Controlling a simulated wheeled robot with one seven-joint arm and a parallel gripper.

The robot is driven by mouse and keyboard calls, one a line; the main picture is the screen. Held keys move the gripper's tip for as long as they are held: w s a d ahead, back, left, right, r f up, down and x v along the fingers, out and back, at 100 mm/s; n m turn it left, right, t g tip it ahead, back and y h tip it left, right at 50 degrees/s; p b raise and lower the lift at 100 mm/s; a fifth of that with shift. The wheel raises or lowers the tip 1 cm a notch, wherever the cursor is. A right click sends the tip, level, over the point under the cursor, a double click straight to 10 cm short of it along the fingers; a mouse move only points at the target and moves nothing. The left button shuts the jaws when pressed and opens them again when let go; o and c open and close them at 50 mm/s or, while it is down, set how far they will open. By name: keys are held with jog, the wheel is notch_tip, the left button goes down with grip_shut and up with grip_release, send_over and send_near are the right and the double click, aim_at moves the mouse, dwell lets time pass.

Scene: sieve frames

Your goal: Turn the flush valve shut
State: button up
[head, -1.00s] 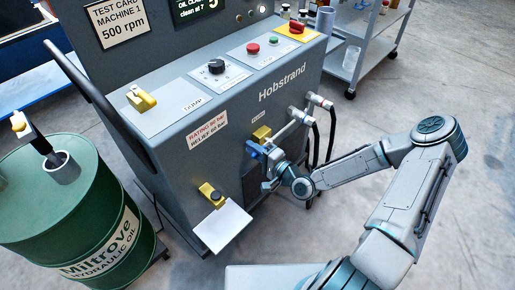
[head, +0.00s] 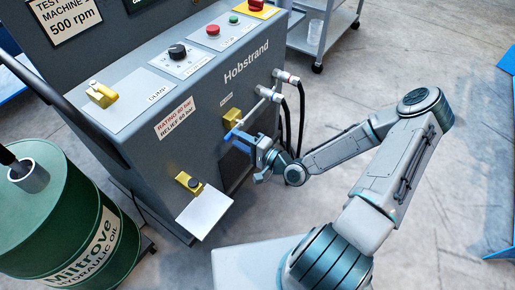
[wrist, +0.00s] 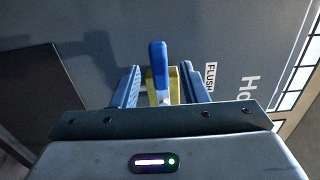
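The flush valve (head: 232,117) is a yellow block on the grey front panel of the machine. A blue lever handle (head: 238,135) sticks out from it. In the wrist view the blue handle (wrist: 158,68) stands upright in the picture, in front of the yellow body (wrist: 176,82), beside a FLUSH label. My gripper (head: 260,156) is in front of the valve, to its lower right in the head view. In the wrist view my gripper (wrist: 160,85) is open, one blue finger on each side of the handle, with gaps showing. Contact is not visible.
Two hose fittings (head: 286,76) with black hoses are right of the valve. A lower yellow valve (head: 188,182) sits above a white plate (head: 204,212). A green oil drum (head: 65,225) stands left.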

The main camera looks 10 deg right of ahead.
jog(key=v, duration=0.8)
dwell(0.4)
jog(key=d+r+n+g+h+p, duration=0.2)
jog(key=d+n+g+h+p, duration=0.5)
jog(key=d+g+h, duration=0.15)
jog(key=s+d+r+h+p, duration=0.1)
jog(key=d+r+h+p, duration=0.15)
jog(key=r, duration=0.45)
jog(key=s+d+r+h+p, duration=0.1)
jog(key=d+r+h+p, duration=0.15)
jog(key=r, duration=0.35)
jog(key=s+a+r+p, duration=0.2)
jog(key=s+a+r, duration=0.1)
jog(key=r, duration=0.5)
jog(key=s+a+r+n+g+p, duration=0.1)
jog(key=s+a+r+p, duration=0.1)
jog(key=r, duration=0.6)
jog(key=s+a+r+p, duration=0.2)
jog(key=s+a+r, duration=0.2)
jog(key=r, duration=0.5)
jog(key=s, duration=0.2)
jog(key=shift+s+n, duration=0.25)
jog(key=shift+n, duration=0.15)
